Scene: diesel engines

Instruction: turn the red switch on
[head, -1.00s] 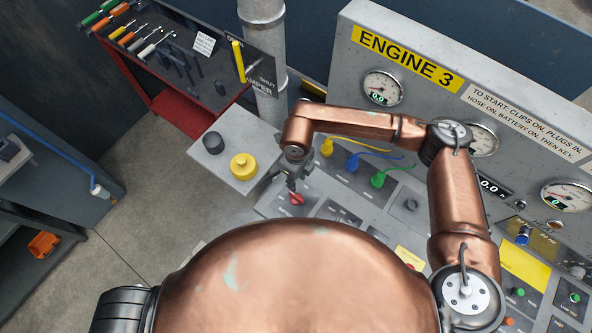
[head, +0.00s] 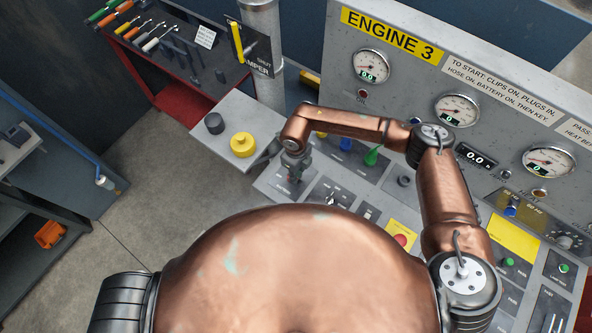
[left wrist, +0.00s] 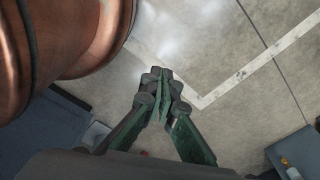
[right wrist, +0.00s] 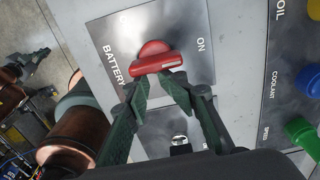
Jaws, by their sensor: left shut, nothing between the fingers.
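The red switch (right wrist: 155,58) sits on a grey plate lettered BATTERY (right wrist: 112,67) and ON in the right wrist view. Its bar lies across the picture, not clearly pointing at ON. My right gripper (right wrist: 158,84) has its fingers apart with a gap between the tips. The tips are right at the lower edge of the bar; contact cannot be told. In the head view my right gripper (head: 292,176) points down over the switch and mostly hides it. My left gripper (left wrist: 164,82) is shut and empty above the floor.
A yellow button (head: 243,144) and a black knob (head: 214,123) stand on a side panel left of my right gripper. A green plug (head: 371,156) and a blue plug (head: 345,144) stand to its right. The gauge panel (head: 410,75) rises behind.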

